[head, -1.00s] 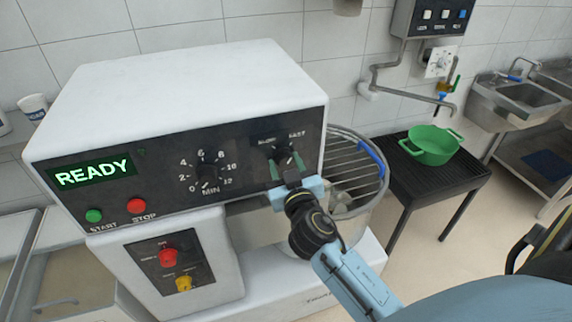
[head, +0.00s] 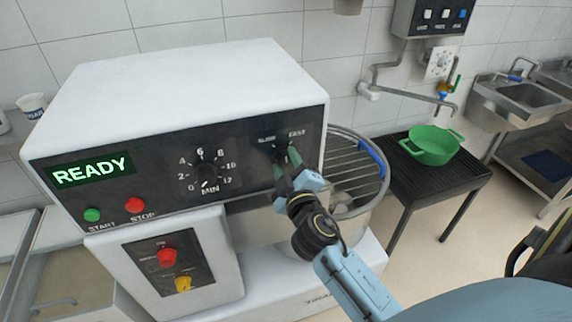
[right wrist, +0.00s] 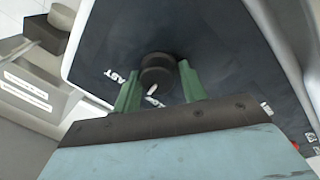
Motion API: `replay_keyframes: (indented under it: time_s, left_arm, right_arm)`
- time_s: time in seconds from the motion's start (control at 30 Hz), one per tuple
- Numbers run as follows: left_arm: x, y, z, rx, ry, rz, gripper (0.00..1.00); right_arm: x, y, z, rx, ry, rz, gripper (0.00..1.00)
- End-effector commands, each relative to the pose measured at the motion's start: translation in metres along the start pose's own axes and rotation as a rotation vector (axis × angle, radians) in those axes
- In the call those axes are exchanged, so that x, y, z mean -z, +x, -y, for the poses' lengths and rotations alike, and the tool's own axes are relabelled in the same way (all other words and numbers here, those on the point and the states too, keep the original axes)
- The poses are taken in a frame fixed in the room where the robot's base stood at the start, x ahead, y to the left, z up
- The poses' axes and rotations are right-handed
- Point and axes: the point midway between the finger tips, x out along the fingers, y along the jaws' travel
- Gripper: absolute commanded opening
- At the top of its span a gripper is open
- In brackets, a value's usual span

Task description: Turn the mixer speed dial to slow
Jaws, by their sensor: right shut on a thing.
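The mixer speed dial (right wrist: 157,68) is a round black knob on the dark control panel, with SLOW and FAST labels above it in the head view. My right gripper (head: 284,158) is at the dial; its green fingers stand on either side of the knob and hide most of it in the head view. In the right wrist view, my right gripper (right wrist: 155,85) is shut on the knob. The knob's white mark points down toward partly hidden lettering; FAST is partly readable at left. My left gripper is not in view.
The white mixer (head: 180,90) has a READY display (head: 92,170), a minute timer dial (head: 208,178), a green start button (head: 92,214) and a red stop button (head: 134,205). A wire bowl guard (head: 355,170) is close to my right gripper. A green pot (head: 433,150) stands on a black table.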

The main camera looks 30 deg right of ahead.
Motion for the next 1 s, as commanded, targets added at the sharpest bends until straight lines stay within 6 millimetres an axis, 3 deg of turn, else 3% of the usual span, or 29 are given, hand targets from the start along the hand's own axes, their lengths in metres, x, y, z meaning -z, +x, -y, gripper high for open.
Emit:
replay_keyframes:
  time_s: [0.5,1.0]
  left_arm:
    - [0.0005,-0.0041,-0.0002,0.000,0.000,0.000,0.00]
    - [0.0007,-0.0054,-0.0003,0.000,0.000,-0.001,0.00]
  right_arm:
    - [0.0021,0.0027,-0.0089,-0.023,-0.396,-0.032,0.19]
    - [0.0024,0.0029,-0.0091,-0.026,-0.508,-0.041,0.19]
